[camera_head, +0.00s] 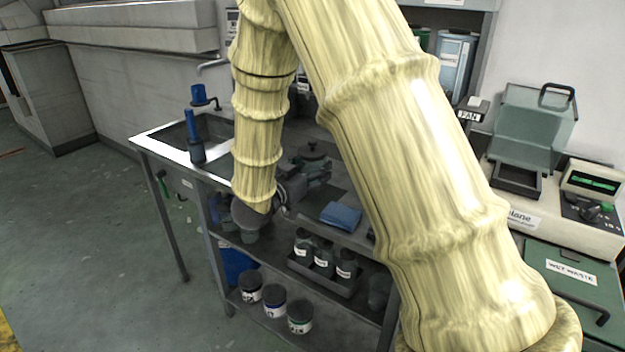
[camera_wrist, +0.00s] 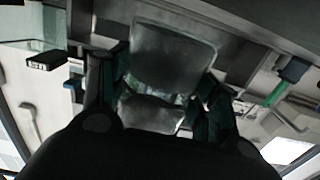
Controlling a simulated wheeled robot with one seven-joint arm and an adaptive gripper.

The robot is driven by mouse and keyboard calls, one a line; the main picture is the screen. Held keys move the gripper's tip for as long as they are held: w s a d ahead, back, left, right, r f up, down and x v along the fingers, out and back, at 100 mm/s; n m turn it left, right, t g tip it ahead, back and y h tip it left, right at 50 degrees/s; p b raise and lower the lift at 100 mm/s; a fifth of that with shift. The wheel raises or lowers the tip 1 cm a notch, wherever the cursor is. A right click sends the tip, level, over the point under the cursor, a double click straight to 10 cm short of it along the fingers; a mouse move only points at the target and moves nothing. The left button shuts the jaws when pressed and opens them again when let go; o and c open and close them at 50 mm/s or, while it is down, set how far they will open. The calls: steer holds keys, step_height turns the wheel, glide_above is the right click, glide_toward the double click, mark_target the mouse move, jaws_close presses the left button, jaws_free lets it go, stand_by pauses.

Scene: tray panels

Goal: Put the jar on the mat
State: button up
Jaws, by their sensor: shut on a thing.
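My gripper (camera_head: 254,218) is low at the front of the metal bench, partly hidden behind my arm. In the wrist view my gripper (camera_wrist: 163,98) has its two dark fingers on either side of a greyish jar (camera_wrist: 170,58) and is shut on it. The jar has a wide grey top part and a paler part below. In the head view only a small grey part of the jar (camera_head: 251,237) shows under the gripper, near the shelf edge. I cannot make out a mat in either view.
A small tray (camera_head: 322,278) holds several labelled jars on the shelf beside my gripper. More lidded jars (camera_head: 274,308) stand on the lower shelf. A blue cloth (camera_head: 341,216) lies on the bench. A sink (camera_head: 180,135) is at left. The floor at left is clear.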

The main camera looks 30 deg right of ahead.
mark_target(312, 180)
steer(key=shift+w+d+f, duration=0.1)
steer(key=shift+w+f, duration=0.05)
steer(key=shift+f, duration=1.6)
steer(key=shift+f, duration=0.1)
steer(key=o, duration=1.5)
steer(key=shift+c, duration=0.2)
steer(key=v, duration=1.2)
